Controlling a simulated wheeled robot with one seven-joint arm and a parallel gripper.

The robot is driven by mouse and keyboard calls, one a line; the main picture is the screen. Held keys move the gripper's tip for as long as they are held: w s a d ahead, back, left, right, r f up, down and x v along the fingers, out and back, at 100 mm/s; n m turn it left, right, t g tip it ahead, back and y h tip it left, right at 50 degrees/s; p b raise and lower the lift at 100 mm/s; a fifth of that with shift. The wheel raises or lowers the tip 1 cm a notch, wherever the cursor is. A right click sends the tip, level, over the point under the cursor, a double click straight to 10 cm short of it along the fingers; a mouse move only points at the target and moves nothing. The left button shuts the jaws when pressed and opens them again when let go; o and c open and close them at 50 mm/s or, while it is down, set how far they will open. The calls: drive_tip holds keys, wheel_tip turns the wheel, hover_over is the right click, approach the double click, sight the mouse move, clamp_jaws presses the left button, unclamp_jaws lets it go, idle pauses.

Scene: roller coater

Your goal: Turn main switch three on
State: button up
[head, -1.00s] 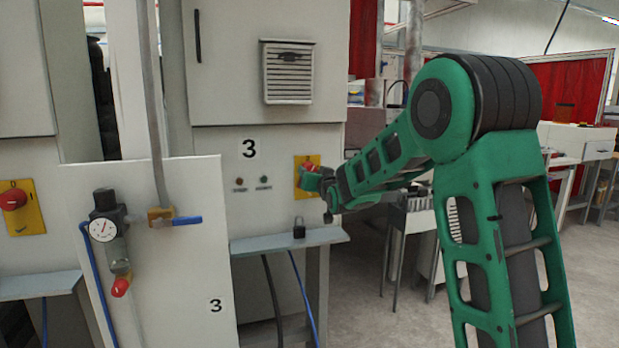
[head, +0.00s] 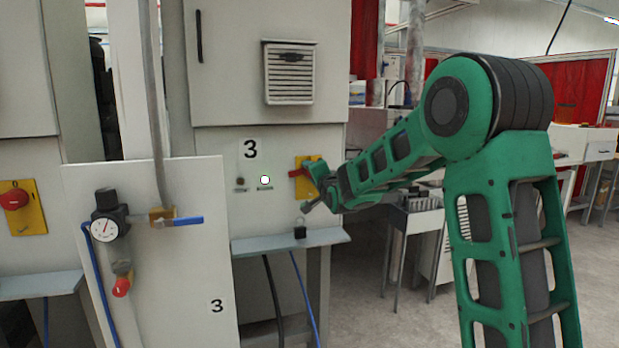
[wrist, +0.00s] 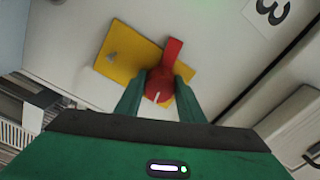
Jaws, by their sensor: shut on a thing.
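Main switch three is a red rotary handle (head: 298,173) on a yellow plate (head: 308,160), on the cabinet front right of the "3" label (head: 250,149). In the wrist view the red handle (wrist: 161,84) sits between the two green fingers, with the yellow plate (wrist: 122,52) behind it. My gripper (wrist: 158,88) is shut on the handle. In the head view my gripper (head: 310,175) covers part of the plate and handle. The handle's red lever points left in the head view. An indicator (head: 265,180) below the label glows white-green; the one left of it (head: 240,181) is dark.
A white panel (head: 160,270) with a gauge and blue-handled valve stands at the front left. Another red switch (head: 14,199) is at the far left.

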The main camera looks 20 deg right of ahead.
drive_tip(key=shift+d+f+m, duration=0.1)
drive_tip(key=shift+d+m, duration=0.15)
drive_tip(key=shift+m, duration=0.95)
drive_tip(key=o, duration=1)
drive_tip(key=shift+o, duration=0.2)
drive_tip(key=shift+a, duration=0.1)
drive_tip(key=shift+s, duration=0.15)
drive_tip(key=s, duration=1)
drive_tip(key=shift+s+a, duration=0.15)
drive_tip(key=shift+s, duration=0.1)
